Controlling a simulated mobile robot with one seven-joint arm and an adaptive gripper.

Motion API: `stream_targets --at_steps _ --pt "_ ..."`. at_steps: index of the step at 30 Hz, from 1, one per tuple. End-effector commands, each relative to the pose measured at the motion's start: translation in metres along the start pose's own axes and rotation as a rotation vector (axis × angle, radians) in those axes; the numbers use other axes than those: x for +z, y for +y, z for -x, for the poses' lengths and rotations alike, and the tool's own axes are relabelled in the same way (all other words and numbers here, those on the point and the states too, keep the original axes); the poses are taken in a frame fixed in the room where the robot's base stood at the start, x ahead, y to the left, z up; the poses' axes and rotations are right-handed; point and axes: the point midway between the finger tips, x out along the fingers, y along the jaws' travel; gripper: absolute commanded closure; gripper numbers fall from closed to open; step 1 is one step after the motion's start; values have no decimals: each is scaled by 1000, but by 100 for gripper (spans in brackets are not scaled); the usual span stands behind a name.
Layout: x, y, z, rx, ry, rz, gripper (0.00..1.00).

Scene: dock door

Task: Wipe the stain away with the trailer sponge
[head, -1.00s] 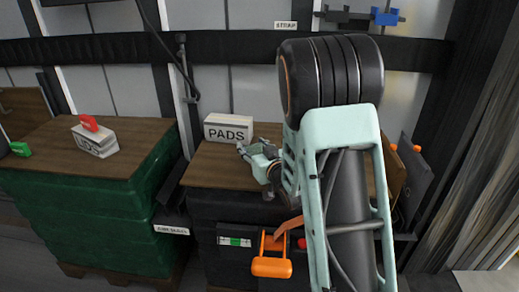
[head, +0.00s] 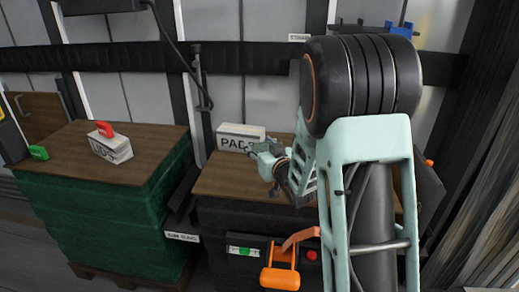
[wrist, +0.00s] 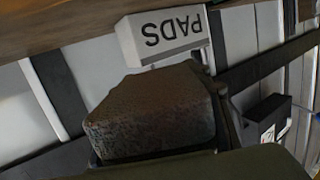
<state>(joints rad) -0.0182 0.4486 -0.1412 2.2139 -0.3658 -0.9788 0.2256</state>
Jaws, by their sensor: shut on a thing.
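My gripper (head: 264,156) is over the right wooden-topped stack (head: 225,180), just in front of the white PADS box (head: 236,136). It is shut on a dark, speckled block, the trailer sponge (wrist: 150,118), which fills the middle of the wrist view. In the head view the sponge cannot be made out behind the gripper. The PADS box also shows upside down in the wrist view (wrist: 165,36), beyond the sponge. No stain can be made out in either view; my arm hides part of the right stack's top.
A green-wrapped stack (head: 100,215) stands at left, carrying a white LIDS box (head: 110,147) with a red handle and a small green item (head: 38,152). An orange-handled tool (head: 280,277) is at the right stack's front. A dark rail (head: 250,65) crosses the wall behind.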

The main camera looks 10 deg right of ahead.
Motion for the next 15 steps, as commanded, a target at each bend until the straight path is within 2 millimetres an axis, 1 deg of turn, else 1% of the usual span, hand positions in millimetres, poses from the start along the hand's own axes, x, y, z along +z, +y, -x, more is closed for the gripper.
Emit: stream_targets --at_steps 1,5,15 --pt "-8 0 1 0 0 0 63" --pt "-17 0 3 -1 -1 0 63" --pt "-18 0 3 -1 -3 0 63"
